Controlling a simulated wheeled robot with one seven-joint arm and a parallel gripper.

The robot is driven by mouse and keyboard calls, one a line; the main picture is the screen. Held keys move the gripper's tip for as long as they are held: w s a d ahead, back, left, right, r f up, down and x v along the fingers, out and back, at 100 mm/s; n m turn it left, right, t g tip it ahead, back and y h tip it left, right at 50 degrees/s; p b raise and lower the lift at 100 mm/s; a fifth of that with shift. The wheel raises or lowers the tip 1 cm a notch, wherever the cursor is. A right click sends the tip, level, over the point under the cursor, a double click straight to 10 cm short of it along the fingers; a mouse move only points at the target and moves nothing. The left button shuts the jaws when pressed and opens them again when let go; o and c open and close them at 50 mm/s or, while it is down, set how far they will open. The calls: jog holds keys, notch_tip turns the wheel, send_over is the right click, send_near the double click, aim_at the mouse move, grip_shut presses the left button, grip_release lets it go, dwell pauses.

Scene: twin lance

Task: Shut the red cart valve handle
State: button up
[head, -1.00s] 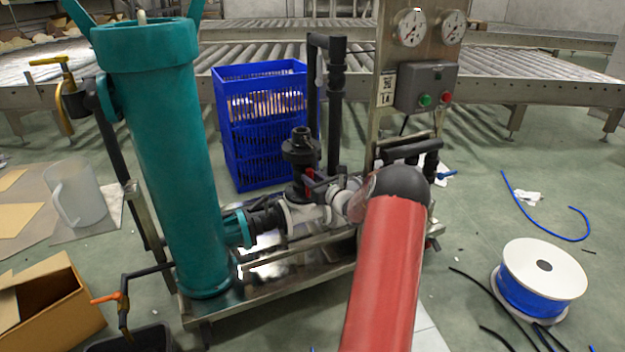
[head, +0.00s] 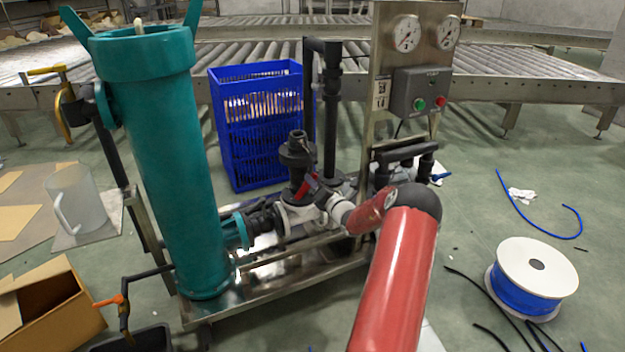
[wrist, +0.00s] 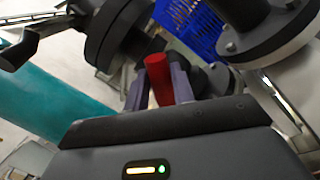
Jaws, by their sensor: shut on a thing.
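The red valve handle (wrist: 158,80) stands between my gripper's two grey fingers (wrist: 158,91) in the wrist view, and the fingers are shut on it. In the head view a small part of the red handle (head: 310,184) shows beside the black valve body (head: 297,155) on the cart's piping. My gripper (head: 322,195) reaches it from the right, at the end of my red arm. The handle's lower part and its joint to the valve are hidden, so I cannot tell its exact angle.
The teal filter column (head: 160,160) stands left on the metal cart (head: 275,289). Black pipes (head: 332,110) and the gauge panel (head: 410,70) rise behind the valve. A blue crate (head: 240,160) is behind. A blue hose spool (head: 530,280) lies right on the floor.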

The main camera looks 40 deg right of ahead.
jog(key=shift+s+d+f+m+h+p, duration=0.1)
jog(key=shift+f+m+h+p, duration=0.5)
jog(key=shift+m, duration=1.35)
jog(key=shift+w+d+f+m+h+p, duration=0.15)
jog(key=shift+m+h+p, duration=0.5)
jog(key=shift+m, duration=1.25)
jog(key=shift+s+d+f+m+h+p, duration=0.15)
jog(key=shift+f+m+h+p, duration=0.2)
jog(key=shift+m+p, duration=1.1)
jog(key=shift+a+f+m+b, duration=0.1)
jog(key=shift+m+b, duration=0.4)
jog(key=shift+m, duration=0.1)
jog(key=o, duration=1)
jog(key=v, duration=0.7)
jog(key=shift+s, duration=0.35)
jog(key=shift+a, duration=0.1)
